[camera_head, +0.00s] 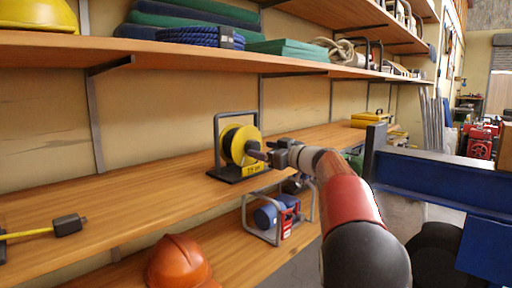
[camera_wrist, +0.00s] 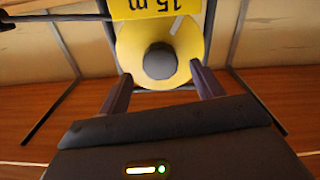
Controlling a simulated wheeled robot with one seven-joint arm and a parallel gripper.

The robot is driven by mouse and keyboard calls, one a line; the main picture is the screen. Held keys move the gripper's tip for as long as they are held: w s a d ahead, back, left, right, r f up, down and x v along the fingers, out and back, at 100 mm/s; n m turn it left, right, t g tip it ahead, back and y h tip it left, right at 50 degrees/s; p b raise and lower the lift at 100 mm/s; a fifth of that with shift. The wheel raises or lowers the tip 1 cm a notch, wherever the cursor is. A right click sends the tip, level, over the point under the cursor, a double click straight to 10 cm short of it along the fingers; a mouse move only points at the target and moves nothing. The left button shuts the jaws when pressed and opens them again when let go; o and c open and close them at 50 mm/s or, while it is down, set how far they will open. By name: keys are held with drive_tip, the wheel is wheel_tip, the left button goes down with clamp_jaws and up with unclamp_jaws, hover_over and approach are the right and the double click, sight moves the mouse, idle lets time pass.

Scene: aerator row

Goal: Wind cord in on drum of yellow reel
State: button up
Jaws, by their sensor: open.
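The yellow reel (camera_head: 241,146) stands upright in a black frame on the middle wooden shelf. A yellow label reading 15 m is on its base. In the wrist view the yellow reel (camera_wrist: 160,52) shows its round face with a dark hub, and the label appears upside down. My gripper (camera_head: 262,154) is in front of the reel's face at its right side. In the wrist view my gripper (camera_wrist: 160,84) is open, its two fingers on either side of the lower part of the disc. I cannot tell whether they touch it. A crank handle is not clearly visible.
A black plug on a yellow cord (camera_head: 68,225) lies at the shelf's left. Below are an orange helmet (camera_head: 178,262) and a blue-and-red machine in a metal frame (camera_head: 277,215). Blue rope (camera_head: 202,37) lies on the shelf above. A blue beam (camera_head: 420,170) is at right.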

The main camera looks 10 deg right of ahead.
sight(256, 148)
drive_tip(key=shift+p+x, duration=0.4)
drive_tip(key=shift+x, duration=1.45)
drive_tip(key=c, duration=1)
